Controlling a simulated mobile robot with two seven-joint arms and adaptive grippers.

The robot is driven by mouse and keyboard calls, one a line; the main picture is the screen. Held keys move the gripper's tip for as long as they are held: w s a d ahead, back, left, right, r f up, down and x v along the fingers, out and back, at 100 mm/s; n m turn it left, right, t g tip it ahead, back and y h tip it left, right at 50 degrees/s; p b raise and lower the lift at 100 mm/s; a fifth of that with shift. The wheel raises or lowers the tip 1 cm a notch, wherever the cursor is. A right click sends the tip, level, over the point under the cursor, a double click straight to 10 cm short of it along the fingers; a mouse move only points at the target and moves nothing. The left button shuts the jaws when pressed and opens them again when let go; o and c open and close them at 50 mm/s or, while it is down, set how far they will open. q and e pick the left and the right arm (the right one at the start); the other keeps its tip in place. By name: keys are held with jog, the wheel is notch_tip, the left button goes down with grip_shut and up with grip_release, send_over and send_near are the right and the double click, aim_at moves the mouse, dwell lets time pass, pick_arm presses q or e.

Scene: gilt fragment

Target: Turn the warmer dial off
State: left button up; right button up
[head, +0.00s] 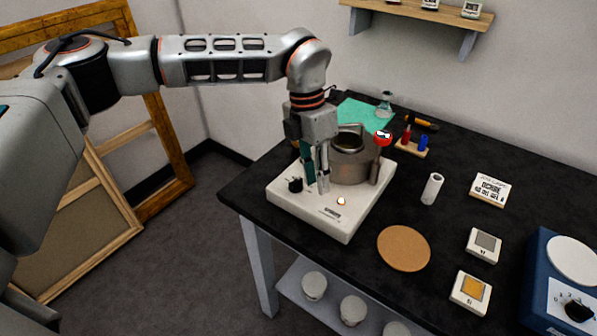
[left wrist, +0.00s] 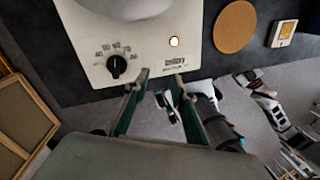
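The white warmer (head: 308,214) stands near the table's left corner, with a metal pot (head: 352,168) on it. Its black dial (head: 296,185) is at the left of the front part. In the left wrist view the dial (left wrist: 117,65) has a printed scale around its upper side; its exact setting is too small to read. A small indicator (head: 341,202) glows orange-white. My left gripper (head: 317,187) points down over the warmer, just right of the dial. In the left wrist view its fingertips (left wrist: 161,77) are apart with nothing between them, and the dial lies outside them. My right gripper is not identifiable.
A red round-headed item (head: 383,138) stands by the pot. A cork disc (head: 403,248), a white roll (head: 432,188) and small white blocks (head: 484,245) lie to the right. A blue device with another dial (head: 567,290) stands at far right. The table edge is close before the warmer.

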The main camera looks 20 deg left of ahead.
pick_arm(q)
notch_tip(320, 180, up, 3)
jog(key=t+y, duration=0.1)
jog(key=y, duration=0.1)
send_over(296, 180)
jog(key=shift+s+f+n, duration=0.1)
jog(key=shift+n, duration=0.3)
jog(key=shift+f, duration=3.75)
grip_shut()
